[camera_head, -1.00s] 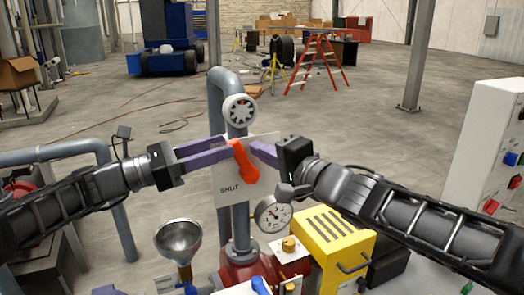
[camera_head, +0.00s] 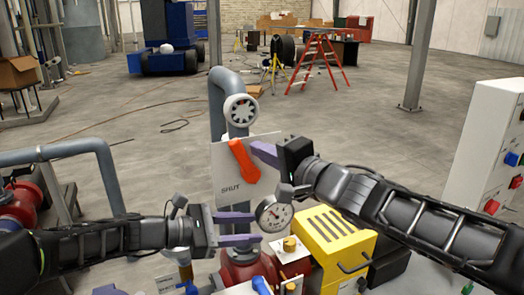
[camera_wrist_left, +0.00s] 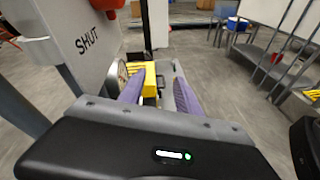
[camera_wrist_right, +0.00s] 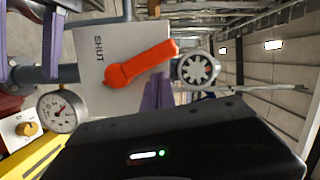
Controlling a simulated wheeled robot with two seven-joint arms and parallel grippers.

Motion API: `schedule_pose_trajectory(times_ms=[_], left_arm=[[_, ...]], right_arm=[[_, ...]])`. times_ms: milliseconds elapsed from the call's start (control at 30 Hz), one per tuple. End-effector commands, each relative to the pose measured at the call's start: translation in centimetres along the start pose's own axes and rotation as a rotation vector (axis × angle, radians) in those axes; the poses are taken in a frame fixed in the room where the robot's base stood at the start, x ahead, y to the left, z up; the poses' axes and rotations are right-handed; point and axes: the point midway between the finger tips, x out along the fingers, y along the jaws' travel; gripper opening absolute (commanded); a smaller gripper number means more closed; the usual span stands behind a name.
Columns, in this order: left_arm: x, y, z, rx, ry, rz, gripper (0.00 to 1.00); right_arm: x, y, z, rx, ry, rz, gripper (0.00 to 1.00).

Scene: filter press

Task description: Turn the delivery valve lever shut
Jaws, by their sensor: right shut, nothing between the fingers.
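The orange delivery valve lever (camera_head: 243,160) sits on a pale plate (camera_head: 266,182) marked SHUT at its lower left. Its free end points up and slightly left, away from that word. The right wrist view shows the lever (camera_wrist_right: 142,65) side-on from its round hub. My right gripper (camera_head: 262,153) is shut and empty, just right of the lever's upper part; I cannot tell whether it touches. My left gripper (camera_head: 255,228) is open and empty, below the plate and left of the gauge. Its spread purple fingers also show in the left wrist view (camera_wrist_left: 158,95).
A dial gauge (camera_head: 274,213) is beside the left fingertips. A white-faced round fitting (camera_head: 240,110) on the grey pipe (camera_head: 217,90) is above the lever. A yellow slotted box (camera_head: 333,238) stands at lower right, a white control cabinet (camera_head: 490,125) far right.

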Motion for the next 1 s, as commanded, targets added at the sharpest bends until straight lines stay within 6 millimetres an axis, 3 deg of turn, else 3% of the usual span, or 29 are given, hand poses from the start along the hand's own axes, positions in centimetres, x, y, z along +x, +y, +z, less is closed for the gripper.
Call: schedule_pose_trajectory(times_ms=[33,100,167,200,267,300,367,467,500,600,633,700,800,1000], left_arm=[[3.3,-3.6,-1.2,0.078,0.023,-0.085,0.40],[7.6,-8.8,-2.0,0.225,0.035,-0.203,0.40],[10.8,-13.7,-2.6,0.355,0.030,-0.307,0.40],[12.5,-17.1,-3.4,0.442,0.030,-0.379,0.40],[14.1,-22.1,-6.1,0.575,0.051,-0.487,0.40],[14.2,-24.7,-9.2,0.653,0.089,-0.552,0.40],[13.3,-27.5,-14.2,0.755,0.158,-0.640,0.40],[9.9,-30.8,-22.8,0.904,0.282,-0.769,0.40],[8.2,-31.9,-26.1,0.959,0.329,-0.815,0.40],[3.4,-34.0,-33.0,1.083,0.424,-0.907,0.40],[2.2,-34.5,-34.5,1.114,0.446,-0.922,0.40],[-0.2,-35.5,-37.1,1.172,0.482,-0.944,0.40],[-2.5,-36.6,-39.2,1.231,0.507,-0.950,0.40],[-3.9,-37.6,-40.3,1.289,0.517,-0.939,0.40]], right_arm=[[0.0,0.0,0.0,0.000,0.000,0.000,0.00],[0.0,0.0,0.0,0.000,0.000,0.000,0.00],[0.0,0.0,0.0,0.000,0.000,0.000,0.00],[0.0,0.0,0.0,0.000,0.000,0.000,0.00],[0.0,0.0,0.0,0.000,0.000,0.000,0.00],[0.0,0.0,0.0,0.000,0.000,0.000,0.00],[0.0,0.0,0.0,0.000,0.000,0.000,0.00],[0.0,0.0,0.0,0.000,0.000,0.000,0.00],[0.0,0.0,0.0,0.000,0.000,0.000,0.00],[0.0,0.0,0.0,0.000,0.000,0.000,0.00],[0.0,0.0,0.0,0.000,0.000,0.000,0.00],[0.0,0.0,0.0,0.000,0.000,0.000,0.00],[0.0,0.0,0.0,0.000,0.000,0.000,0.00],[0.0,0.0,0.0,0.000,0.000,0.000,0.00]])
